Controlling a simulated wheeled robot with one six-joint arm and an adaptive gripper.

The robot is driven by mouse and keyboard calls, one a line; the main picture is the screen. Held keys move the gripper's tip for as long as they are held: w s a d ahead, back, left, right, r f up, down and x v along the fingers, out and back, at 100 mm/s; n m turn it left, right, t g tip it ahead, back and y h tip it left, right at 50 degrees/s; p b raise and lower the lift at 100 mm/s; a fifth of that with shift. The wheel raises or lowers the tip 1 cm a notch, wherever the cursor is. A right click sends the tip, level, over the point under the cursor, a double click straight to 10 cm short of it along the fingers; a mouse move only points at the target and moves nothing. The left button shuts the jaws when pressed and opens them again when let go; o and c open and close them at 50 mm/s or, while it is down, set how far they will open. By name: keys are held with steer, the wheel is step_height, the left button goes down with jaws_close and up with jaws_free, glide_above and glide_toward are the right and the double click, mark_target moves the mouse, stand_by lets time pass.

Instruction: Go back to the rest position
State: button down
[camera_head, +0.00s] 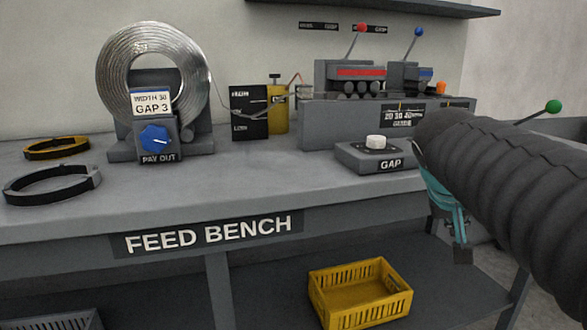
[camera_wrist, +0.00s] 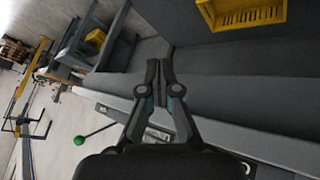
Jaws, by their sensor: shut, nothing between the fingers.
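My gripper (camera_wrist: 158,72) is shut and empty in the wrist view, its two dark fingertips together. In the head view my gripper (camera_head: 462,252) hangs at the right, in front of the bench's right end, partly hidden by my dark ribbed arm. The feed bench (camera_head: 60,232) fills the left and middle of the head view. The gripper appears apart from everything on the bench.
A metal coil (camera_head: 112,75) stands on the bench behind the blue pay-out knob (camera_head: 156,139). The GAP box (camera_head: 352,158) with its white knob lies left of my arm. A yellow crate (camera_head: 340,308) sits on the lower shelf. A green-balled lever (camera_head: 553,107) stands right.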

steer(key=s+a+f+n+y+p, duration=0.2)
steer(key=s+a+f+y, duration=0.3)
steer(key=s+a+f, duration=0.7)
steer(key=s+f+n, duration=0.1)
steer(key=s, duration=0.1)
steer(key=shift+s+f+y, duration=0.25)
steer(key=shift+s+y, duration=0.05)
